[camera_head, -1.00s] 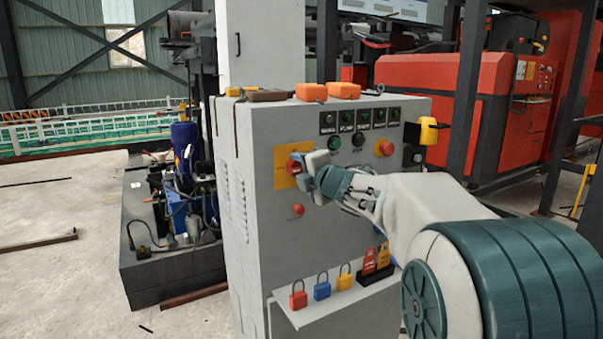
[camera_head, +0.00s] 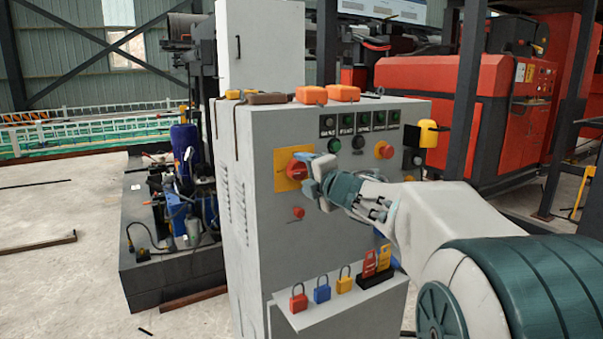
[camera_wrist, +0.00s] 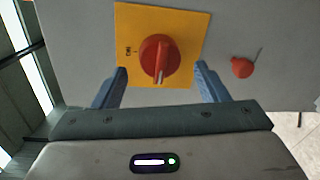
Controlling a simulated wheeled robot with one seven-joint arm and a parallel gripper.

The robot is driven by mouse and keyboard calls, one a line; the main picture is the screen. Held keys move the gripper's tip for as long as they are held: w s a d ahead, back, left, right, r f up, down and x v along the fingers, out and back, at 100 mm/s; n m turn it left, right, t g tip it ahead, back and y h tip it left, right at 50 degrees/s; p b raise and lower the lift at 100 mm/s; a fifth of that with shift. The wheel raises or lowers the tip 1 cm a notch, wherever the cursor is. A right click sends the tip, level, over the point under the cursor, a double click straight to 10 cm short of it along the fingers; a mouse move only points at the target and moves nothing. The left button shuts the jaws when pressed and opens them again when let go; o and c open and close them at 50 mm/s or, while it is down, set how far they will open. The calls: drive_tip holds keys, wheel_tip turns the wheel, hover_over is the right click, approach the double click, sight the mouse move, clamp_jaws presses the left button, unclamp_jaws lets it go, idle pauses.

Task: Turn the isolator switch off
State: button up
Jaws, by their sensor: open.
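The isolator switch (camera_head: 297,170) is a red rotary knob on a yellow plate (camera_head: 281,181) on the front of the grey cabinet. In the wrist view the knob (camera_wrist: 159,60) sits on its plate (camera_wrist: 190,28), its grip ridge pointing toward my gripper, with an "ON" mark on the plate's left. My gripper (camera_head: 315,178) is just right of the knob in the head view. In the wrist view my gripper (camera_wrist: 160,88) is open, a finger on each side of the knob's line. The fingers look apart from the knob and hold nothing.
A shelf (camera_head: 310,317) below holds padlocks (camera_head: 321,289) and tags. Green buttons and an orange-red button (camera_head: 384,150) are at the upper right of the panel.

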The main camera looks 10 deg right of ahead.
drive_tip(key=p+v, duration=0.1)
drive_tip(key=v, duration=1)
drive_tip(key=shift+s+d, duration=0.1)
drive_tip(key=shift+s, duration=0.05)
drive_tip(key=shift+r, duration=0.15)
drive_tip(key=s+d+f+m+g+h+p, duration=0.1)
drive_tip(key=s+d+m+g+h+p, duration=0.15)
drive_tip(key=s+m+h+p, duration=0.4)
drive_tip(key=s+d+f+m+g+h+p, duration=0.1)
drive_tip(key=m+g+h+p, duration=0.2)
drive_tip(key=m, duration=0.7)
drive_tip(key=s+a+f+m+g+y+p, duration=0.2)
drive_tip(key=s+a+f+m+g+p, duration=0.1)
drive_tip(key=s, duration=0.4)
drive_tip(key=s+a+f+m+g+y+p, duration=0.2)
drive_tip(key=s+a+f+m+g+p, duration=0.1)
drive_tip(key=s, duration=0.5)
drive_tip(key=shift+s+a+m+g+p, duration=0.3)
drive_tip(key=shift+a+m+g+p, duration=0.3)
drive_tip(key=shift+a+m+g, duration=0.3)
